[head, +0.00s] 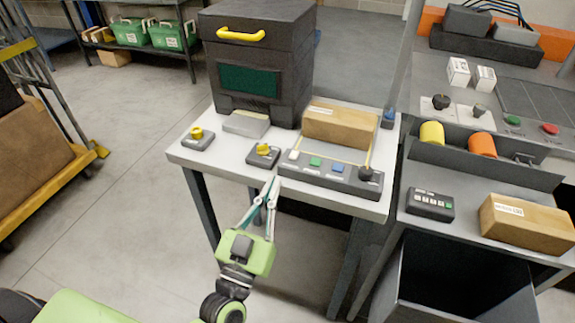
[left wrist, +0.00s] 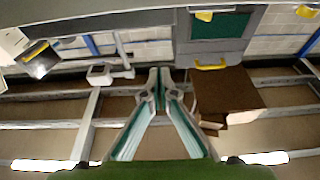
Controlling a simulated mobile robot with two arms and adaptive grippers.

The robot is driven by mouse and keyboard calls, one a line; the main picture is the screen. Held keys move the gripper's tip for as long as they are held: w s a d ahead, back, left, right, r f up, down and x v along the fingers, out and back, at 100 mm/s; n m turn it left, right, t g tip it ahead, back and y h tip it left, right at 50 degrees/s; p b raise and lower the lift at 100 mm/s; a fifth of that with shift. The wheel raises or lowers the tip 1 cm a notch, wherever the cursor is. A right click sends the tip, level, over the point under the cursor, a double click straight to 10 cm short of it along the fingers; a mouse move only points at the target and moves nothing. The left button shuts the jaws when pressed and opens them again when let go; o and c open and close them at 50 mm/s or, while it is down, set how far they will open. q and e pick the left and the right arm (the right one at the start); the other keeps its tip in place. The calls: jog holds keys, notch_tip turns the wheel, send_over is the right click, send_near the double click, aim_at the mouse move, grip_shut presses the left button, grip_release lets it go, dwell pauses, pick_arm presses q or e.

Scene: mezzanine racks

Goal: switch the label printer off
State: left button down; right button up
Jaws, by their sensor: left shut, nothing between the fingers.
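The label printer (head: 257,62) is most likely the dark box with a green screen and a yellow handle, on the white-topped table (head: 222,166). Two small dark switch boxes with yellow knobs stand in front of it, one at the left corner (head: 197,138) and one nearer the middle (head: 263,155). My left gripper (head: 271,181) is shut and empty at the table's front edge, just below the middle switch box. In the left wrist view, my shut gripper (left wrist: 159,75) points towards the printer (left wrist: 218,25), which appears upside down. The right gripper is out of view.
A grey button strip (head: 315,176) with a black knob lies right of the middle switch box. A cardboard box (head: 341,125) stands behind it. A second bench with a keypad (head: 430,204) and another carton (head: 527,224) is on the right. Open floor lies left.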

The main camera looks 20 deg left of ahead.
pick_arm(q)
notch_tip(320, 180, up, 4)
jog(key=f+p, duration=0.1)
jog(key=p, duration=0.1)
send_over(288, 168)
jog(key=shift+r, duration=0.25)
notch_tip(288, 168, down, 3)
jog(key=shift+r+b, duration=0.1)
jog(key=shift+b, duration=0.3)
jog(key=shift+f, duration=0.75)
jog(key=shift+f, duration=0.1)
